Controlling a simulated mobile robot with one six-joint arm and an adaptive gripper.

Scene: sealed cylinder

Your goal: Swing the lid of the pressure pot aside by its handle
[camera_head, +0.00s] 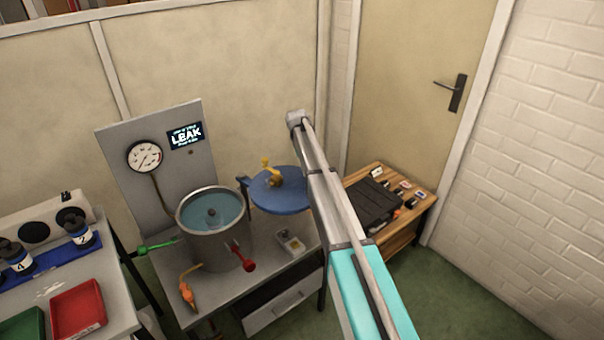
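The pressure pot (216,246) is a grey metal cylinder on the bench, open at the top. Blue water fills it, with a small dark round thing (211,213) in the middle. The lid (284,201), a flat blue disc, is swung out to the right of the pot, beside its rim and clear of the opening. A yellow handle (271,174) stands up on the lid. My arm rises from the bottom right and passes in front of the lid's right edge. I cannot make out my gripper's fingers.
A pressure gauge (145,157) and a lit sign reading LEAK (186,136) are on the panel behind the pot. Green (155,246), red (241,258) and orange (188,290) valve handles stick out around the pot. A wooden table (410,229) with a black case stands right.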

